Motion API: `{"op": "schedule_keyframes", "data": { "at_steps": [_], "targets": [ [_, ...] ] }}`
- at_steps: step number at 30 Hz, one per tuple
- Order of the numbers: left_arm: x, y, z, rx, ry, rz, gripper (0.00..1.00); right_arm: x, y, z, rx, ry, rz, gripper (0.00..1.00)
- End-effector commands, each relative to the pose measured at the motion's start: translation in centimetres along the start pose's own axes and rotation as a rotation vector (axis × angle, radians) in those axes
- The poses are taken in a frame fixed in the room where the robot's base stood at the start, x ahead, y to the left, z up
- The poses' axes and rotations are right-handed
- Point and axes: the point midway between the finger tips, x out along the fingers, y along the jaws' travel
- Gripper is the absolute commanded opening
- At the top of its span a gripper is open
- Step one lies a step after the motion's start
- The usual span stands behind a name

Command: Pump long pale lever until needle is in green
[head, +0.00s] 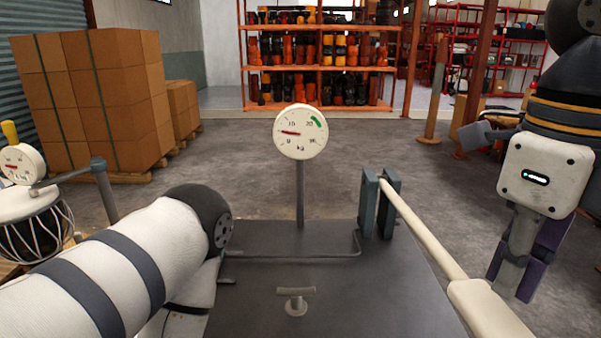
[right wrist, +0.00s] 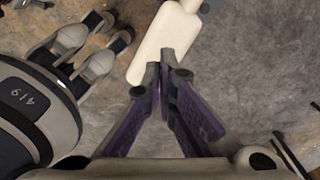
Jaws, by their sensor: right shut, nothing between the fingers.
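The long pale lever (head: 425,229) runs from a grey-green upright bracket (head: 368,205) down toward the lower right, ending in a thicker handle (head: 487,308). The round gauge (head: 301,131) stands on a post. Its red needle points left, well short of the green band at upper right. My right gripper (head: 512,290) points down just right of the handle. In the right wrist view its purple-padded fingers (right wrist: 162,68) are shut and empty, with their tips close to the pale handle (right wrist: 163,40); I cannot tell whether they touch. My left gripper is out of view; its arm crosses the lower left.
The dark pump base (head: 330,300) carries a small T-shaped fitting (head: 296,300). A second gauge (head: 22,165) and a drum (head: 35,230) stand at left. Stacked boxes (head: 90,95) and an orange rack (head: 320,70) are behind. The floor between is clear.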

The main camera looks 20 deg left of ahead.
Motion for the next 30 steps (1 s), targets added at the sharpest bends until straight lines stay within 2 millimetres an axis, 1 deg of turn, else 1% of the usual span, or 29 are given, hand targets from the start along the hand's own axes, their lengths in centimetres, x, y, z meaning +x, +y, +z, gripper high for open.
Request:
{"op": "schedule_keyframes", "data": {
  "at_steps": [7,9,30],
  "targets": [
    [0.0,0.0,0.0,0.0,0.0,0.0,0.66,0.0,0.0,0.0,0.0,0.0,0.0,0.0],
    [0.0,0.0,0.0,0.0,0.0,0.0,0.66,0.4,0.0,0.0,0.0,0.001,0.001,0.0],
    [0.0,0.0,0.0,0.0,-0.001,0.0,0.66,8.9,-0.2,0.4,0.0,0.002,0.002,0.0]
  ]
}}
